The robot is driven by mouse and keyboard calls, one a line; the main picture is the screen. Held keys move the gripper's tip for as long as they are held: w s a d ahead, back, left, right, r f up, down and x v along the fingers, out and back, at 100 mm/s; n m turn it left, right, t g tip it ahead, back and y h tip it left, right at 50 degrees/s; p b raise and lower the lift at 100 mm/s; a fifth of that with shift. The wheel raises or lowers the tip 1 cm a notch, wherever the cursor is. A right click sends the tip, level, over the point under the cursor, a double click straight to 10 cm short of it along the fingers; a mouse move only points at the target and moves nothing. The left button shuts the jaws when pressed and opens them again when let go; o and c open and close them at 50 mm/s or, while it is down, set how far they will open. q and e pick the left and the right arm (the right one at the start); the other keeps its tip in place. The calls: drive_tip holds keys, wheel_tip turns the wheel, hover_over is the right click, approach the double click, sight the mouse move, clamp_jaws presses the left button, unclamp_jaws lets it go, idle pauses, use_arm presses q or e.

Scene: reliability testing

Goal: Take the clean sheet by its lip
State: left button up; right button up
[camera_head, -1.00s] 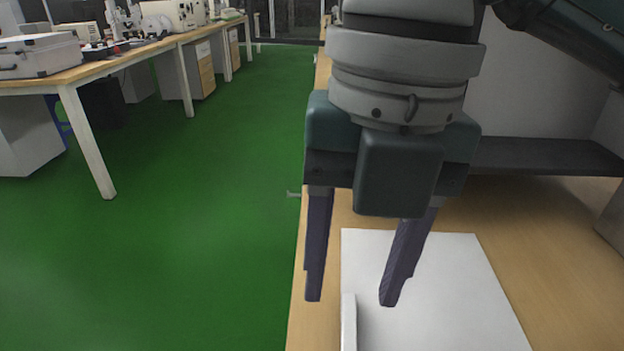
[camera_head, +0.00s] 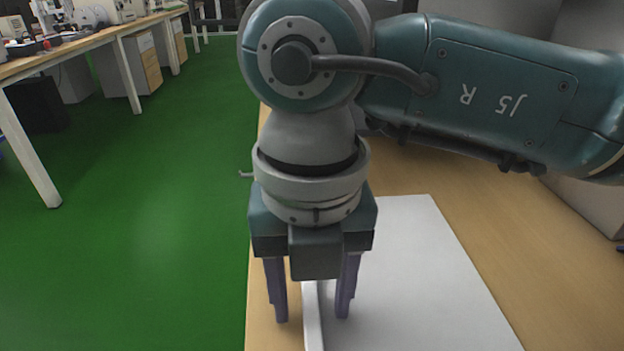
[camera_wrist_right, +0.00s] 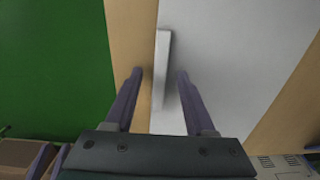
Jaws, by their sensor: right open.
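The clean sheet (camera_head: 420,275) is a flat white panel lying on the wooden bench. Its raised lip (camera_head: 313,318) runs along its left edge, near the bench's left edge. My right gripper (camera_head: 312,318) points down over the lip, open, with one finger on each side of it. In the right wrist view the sheet (camera_wrist_right: 225,60) fills the upper middle, and the lip (camera_wrist_right: 162,65) lies between the fingertips of the gripper (camera_wrist_right: 160,72), with gaps on both sides. Whether the fingertips reach below the lip's top is hard to tell. My left gripper is not in view.
The wooden bench (camera_head: 480,235) has bare room right of the sheet. Green floor (camera_head: 170,220) lies to the left. Another bench (camera_head: 80,48) with lab equipment stands at the far left. A grey panel (camera_head: 500,20) stands behind my right arm.

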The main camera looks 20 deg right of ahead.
drive_tip(key=shift+c, duration=0.2)
clamp_jaws()
drive_tip(key=shift+r, duration=0.15)
idle(0.4)
